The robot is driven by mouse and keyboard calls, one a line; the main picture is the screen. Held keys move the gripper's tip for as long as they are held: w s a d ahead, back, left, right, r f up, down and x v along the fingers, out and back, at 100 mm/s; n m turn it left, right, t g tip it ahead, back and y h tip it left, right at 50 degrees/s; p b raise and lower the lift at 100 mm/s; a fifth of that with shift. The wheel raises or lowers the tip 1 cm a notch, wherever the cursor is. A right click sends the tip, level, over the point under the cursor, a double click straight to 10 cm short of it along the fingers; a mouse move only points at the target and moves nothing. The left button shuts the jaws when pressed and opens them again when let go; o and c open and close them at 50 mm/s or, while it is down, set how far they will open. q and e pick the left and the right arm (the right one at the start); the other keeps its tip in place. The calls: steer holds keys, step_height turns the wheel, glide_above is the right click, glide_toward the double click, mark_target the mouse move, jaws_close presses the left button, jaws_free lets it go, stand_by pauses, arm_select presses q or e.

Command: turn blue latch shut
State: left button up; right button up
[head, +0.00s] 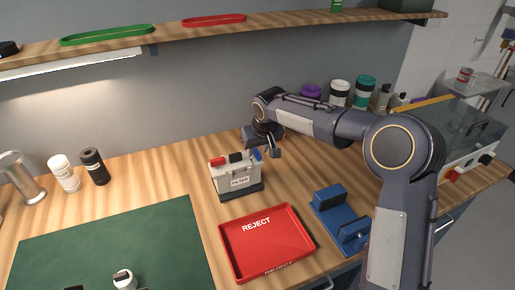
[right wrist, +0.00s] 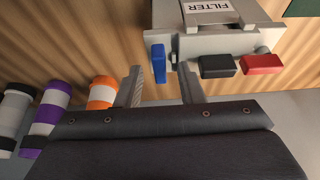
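A light grey filter box (head: 236,178) labelled FILTER stands on the bench on a dark base. A red latch, a black latch and the blue latch (head: 257,154) sit along its top, blue at the right end. In the right wrist view the blue latch (right wrist: 158,63) points a different way from the black latch (right wrist: 219,65) and red latch (right wrist: 262,64). My right gripper (head: 268,150) is at the box's right end. In the wrist view its open fingers (right wrist: 160,84) stand either side of the blue latch, with no contact visible.
A red REJECT tray (head: 224,243) lies in front of the box. A blue fixture (head: 340,218) is right of the tray. A green mat (head: 110,245) lies at left. Several bottles and jars (head: 340,92) stand at the back right. Bare bench is left of the box.

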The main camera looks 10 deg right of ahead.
steer(key=shift+w+f, duration=0.1)
steer(key=shift+f, duration=0.3)
jaws_close()
